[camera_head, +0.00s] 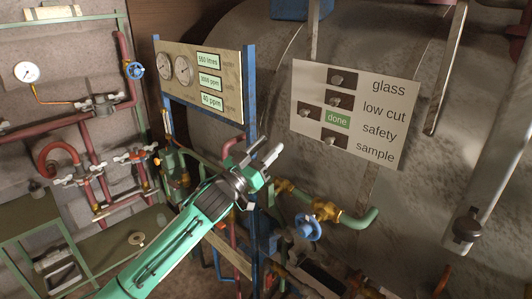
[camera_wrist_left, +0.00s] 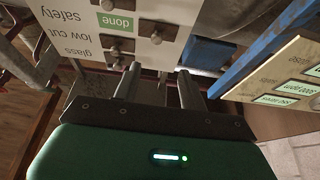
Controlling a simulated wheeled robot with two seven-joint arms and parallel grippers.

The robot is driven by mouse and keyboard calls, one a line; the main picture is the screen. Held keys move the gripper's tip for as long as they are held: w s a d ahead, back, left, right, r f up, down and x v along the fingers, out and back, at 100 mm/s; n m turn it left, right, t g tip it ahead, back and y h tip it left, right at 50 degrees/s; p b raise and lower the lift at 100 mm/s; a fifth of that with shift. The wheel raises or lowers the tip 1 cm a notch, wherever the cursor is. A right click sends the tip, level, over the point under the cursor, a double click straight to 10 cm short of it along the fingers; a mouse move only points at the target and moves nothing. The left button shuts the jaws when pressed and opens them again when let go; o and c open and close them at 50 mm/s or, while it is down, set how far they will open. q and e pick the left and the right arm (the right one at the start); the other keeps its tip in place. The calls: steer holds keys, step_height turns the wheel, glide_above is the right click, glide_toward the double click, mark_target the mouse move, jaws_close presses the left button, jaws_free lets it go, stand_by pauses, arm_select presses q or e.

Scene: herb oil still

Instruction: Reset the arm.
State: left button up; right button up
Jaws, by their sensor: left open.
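My left gripper (camera_head: 267,157) is raised in front of the still, at the end of the green arm from the lower left. Its two grey fingers are apart with nothing between them. In the left wrist view the open fingers (camera_wrist_left: 158,88) point toward the white switch panel (camera_wrist_left: 110,32) and a blue post. The switch panel (camera_head: 350,108) carries several dark switches, the labels glass, low cut, safety and sample, and a green "done" sign (camera_head: 337,121). The gripper appears apart from the panel. My right gripper is not in view.
A gauge board (camera_head: 201,80) with two dials and green readouts stands on blue posts at left. A blue valve wheel (camera_head: 308,227) and brass-fitted pipes lie below the panel. Red pipes (camera_head: 84,160) run along the left wall. The big grey tank (camera_head: 270,45) fills the back.

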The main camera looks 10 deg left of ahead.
arm_select(q)
steer(key=shift+f, duration=0.1)
steer(key=s+a+f+n+g+y, duration=0.1)
steer(key=s+f+g+y, duration=0.15)
steer(key=s+f, duration=0.4)
steer(key=s+f+n+g+y, duration=0.2)
steer(key=s+f+y, duration=0.1)
steer(key=f, duration=0.7)
steer(key=s+a+f+n+g+y, duration=0.1)
steer(key=s+f+g+y, duration=0.15)
steer(key=s+f, duration=0.4)
steer(key=s+a+f+g+y, duration=0.2)
steer(key=s+f+g, duration=0.3)
steer(key=s, duration=0.8)
steer(key=s+a+f+g+y, duration=0.15)
steer(key=s+f+g, duration=0.25)
steer(key=s+f, duration=0.65)
steer(key=s+f+g, duration=0.1)
steer(key=s+f, duration=0.1)
steer(key=f, duration=1.3)
steer(key=s+f, duration=0.2)
steer(key=f, duration=1.2)
steer(key=s+a+f, duration=0.2)
steer(key=s+f, duration=0.7)
steer(key=s+a+f+g, duration=0.1)
steer(key=s+a+f, duration=0.1)
steer(key=s+f, duration=0.8)
steer(key=shift+a, duration=0.15)
